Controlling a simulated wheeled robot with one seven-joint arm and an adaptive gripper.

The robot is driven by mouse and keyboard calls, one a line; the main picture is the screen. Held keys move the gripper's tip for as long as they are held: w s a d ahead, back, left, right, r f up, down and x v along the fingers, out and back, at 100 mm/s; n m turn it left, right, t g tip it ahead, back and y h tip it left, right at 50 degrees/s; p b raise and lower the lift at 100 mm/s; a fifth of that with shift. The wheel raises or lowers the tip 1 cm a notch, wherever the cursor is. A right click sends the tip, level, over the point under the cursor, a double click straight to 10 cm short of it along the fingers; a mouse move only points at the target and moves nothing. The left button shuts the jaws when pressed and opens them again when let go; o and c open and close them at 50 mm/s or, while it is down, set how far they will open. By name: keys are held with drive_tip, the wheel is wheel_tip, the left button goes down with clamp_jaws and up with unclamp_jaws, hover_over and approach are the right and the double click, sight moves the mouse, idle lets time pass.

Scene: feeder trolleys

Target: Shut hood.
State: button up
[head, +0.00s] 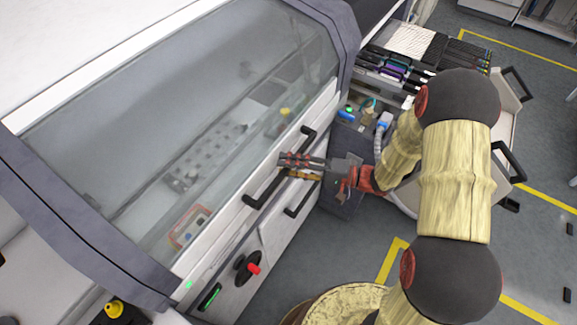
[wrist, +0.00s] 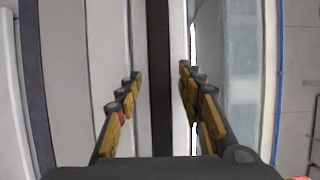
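The hood (head: 200,130) is a large clear window in a pale frame with grey side edges, on the machine at the left of the head view. It looks lowered over the machine's inside, but I cannot tell whether it is fully closed. Its long black bar handle (head: 263,192) runs along the front white edge. My gripper (head: 284,166) is at the middle of this handle. In the wrist view, the handle (wrist: 159,30) runs between the two yellow-and-black fingers of my gripper (wrist: 159,85), with gaps on both sides. The fingers are open.
A second, shorter black handle (head: 302,200) sits on the panel below. A red knob (head: 253,268) is lower on the front. A feeder trolley (head: 425,55) with several feeders stands behind my arm. Grey floor with yellow lines (head: 390,262) is open at the right.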

drive_tip(key=shift+c, duration=1)
drive_tip(key=c, duration=0.7)
clamp_jaws()
